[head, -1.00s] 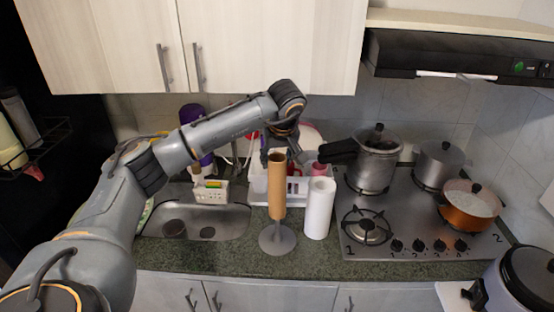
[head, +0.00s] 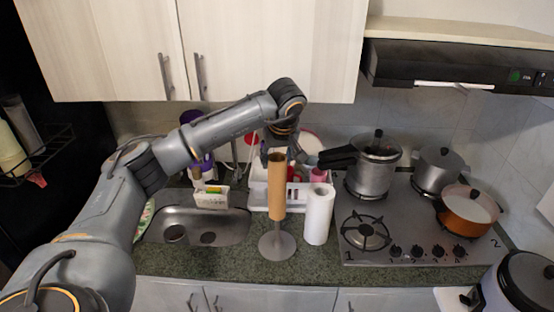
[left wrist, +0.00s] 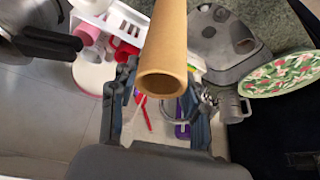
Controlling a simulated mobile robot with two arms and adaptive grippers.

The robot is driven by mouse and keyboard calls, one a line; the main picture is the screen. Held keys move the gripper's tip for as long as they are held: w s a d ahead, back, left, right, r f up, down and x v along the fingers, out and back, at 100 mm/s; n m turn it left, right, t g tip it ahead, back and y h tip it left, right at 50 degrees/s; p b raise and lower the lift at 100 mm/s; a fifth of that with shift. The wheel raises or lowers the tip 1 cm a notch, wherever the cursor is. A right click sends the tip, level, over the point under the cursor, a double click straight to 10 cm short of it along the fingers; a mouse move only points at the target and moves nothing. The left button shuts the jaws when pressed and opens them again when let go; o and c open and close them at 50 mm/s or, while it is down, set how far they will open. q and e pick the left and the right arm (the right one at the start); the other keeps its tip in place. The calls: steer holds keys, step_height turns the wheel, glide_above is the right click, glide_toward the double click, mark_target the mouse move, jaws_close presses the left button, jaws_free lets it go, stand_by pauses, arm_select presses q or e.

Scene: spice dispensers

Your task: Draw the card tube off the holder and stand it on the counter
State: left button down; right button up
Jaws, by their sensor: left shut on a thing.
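The brown card tube (head: 277,188) is upright above the grey holder (head: 277,246), whose round base stands on the counter. A short length of the holder's rod shows below the tube's lower end. I cannot tell how much rod is still inside the tube. My left gripper (head: 278,150) is at the tube's upper part, shut on it; its fingers are mostly hidden in the head view. In the left wrist view the tube (left wrist: 164,50) passes between the two fingers (left wrist: 160,100), its open end facing the camera. My right gripper is not in view.
A white paper roll (head: 319,215) stands close right of the holder. A white dish rack (head: 262,198) is behind, and the sink (head: 205,222) is left. The stove (head: 420,225) with pots is right. Some counter (head: 225,262) in front is clear.

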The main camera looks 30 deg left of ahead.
arm_select(q)
step_height(320, 180, up, 12)
steer(key=shift+r, duration=0.15)
stand_by(4.6)
step_height(320, 180, up, 4)
stand_by(0.7)
stand_by(0.3)
